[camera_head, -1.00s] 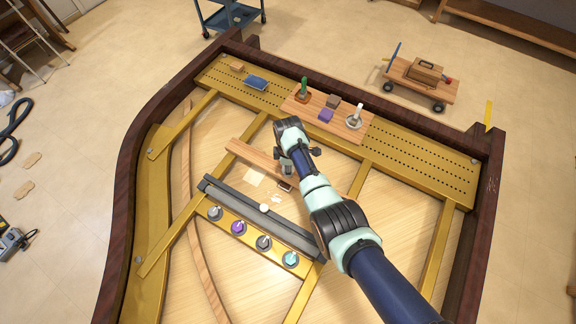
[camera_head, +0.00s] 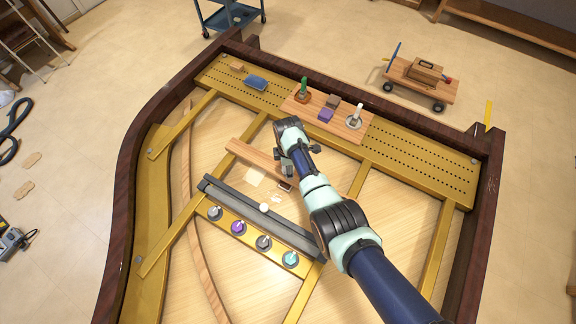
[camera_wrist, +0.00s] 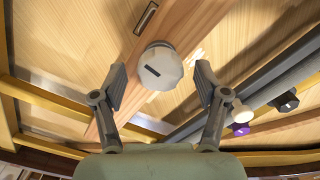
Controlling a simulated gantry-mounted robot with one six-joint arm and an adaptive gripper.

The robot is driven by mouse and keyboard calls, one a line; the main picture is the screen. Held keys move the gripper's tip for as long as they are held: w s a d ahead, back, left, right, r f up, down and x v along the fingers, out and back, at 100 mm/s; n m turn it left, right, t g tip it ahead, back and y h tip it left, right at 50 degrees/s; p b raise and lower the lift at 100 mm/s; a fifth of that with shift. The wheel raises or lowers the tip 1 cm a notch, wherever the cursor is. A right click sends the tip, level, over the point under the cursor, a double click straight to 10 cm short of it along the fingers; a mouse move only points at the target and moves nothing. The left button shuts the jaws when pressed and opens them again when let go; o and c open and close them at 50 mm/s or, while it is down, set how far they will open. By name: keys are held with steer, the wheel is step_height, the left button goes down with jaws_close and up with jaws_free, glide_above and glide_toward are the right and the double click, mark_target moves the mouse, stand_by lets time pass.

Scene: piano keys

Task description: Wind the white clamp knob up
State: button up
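In the wrist view a pale, faceted white knob (camera_wrist: 160,66) with a short dark slot mark on its top sits over a wooden bar. My gripper (camera_wrist: 162,78) is open, with one finger on each side of this knob. A visible gap separates each finger from it. In the head view my gripper (camera_head: 298,158) hangs over the inner end of the wooden bar (camera_head: 255,158), and my arm hides most of the fingers and the knob. How high the fingertips are against the knob is hard to tell.
A wooden board (camera_head: 345,125) with small items stands at the back. Gold braces cross the frame.

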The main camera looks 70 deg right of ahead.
step_height(320, 180, up, 12)
stand_by(0.6)
stand_by(0.5)
